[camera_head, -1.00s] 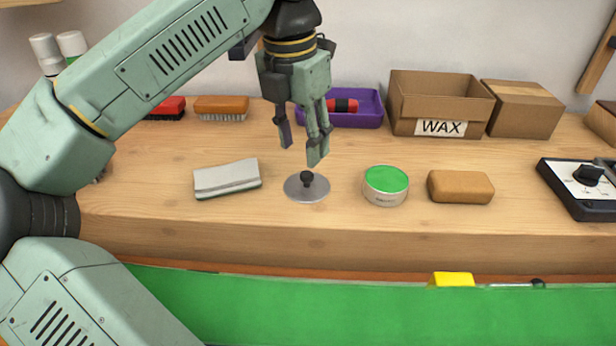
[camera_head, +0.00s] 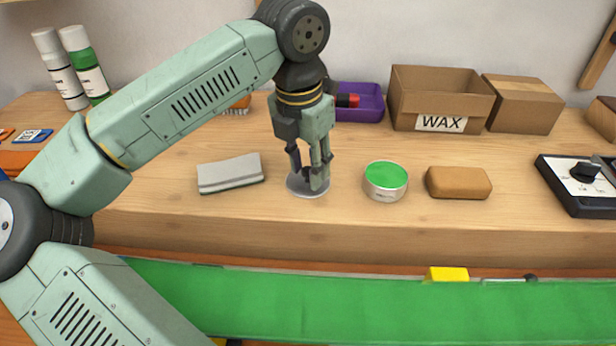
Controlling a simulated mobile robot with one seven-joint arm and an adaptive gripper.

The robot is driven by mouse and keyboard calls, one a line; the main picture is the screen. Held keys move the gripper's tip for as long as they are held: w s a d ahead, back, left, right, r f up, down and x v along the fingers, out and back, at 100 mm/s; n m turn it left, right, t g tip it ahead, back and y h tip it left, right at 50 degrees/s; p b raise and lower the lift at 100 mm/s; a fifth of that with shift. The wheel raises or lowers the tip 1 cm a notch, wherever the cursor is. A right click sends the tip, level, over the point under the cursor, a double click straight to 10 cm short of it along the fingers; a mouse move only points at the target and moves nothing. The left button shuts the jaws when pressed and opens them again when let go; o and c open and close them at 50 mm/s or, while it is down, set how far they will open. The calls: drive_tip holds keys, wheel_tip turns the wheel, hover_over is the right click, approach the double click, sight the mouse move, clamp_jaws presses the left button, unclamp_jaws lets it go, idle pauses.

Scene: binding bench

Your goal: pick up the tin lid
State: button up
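The tin lid (camera_head: 298,191) is a flat, round, grey metal disc lying on the wooden bench. Its dark knob is hidden behind my fingers. My gripper (camera_head: 308,182) points straight down over the lid, with its fingertips low around the place of the knob. I cannot tell whether the fingers are closed on the knob or only beside it. The lid appears to rest flat on the bench.
A round tin with a green top (camera_head: 386,181) stands right of the lid, then a brown block (camera_head: 458,182). A grey-white block (camera_head: 230,173) lies to the left. A WAX box (camera_head: 440,98) and a purple tray (camera_head: 362,107) stand behind. A green strip (camera_head: 400,307) runs in front.

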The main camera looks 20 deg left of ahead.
clamp_jaws()
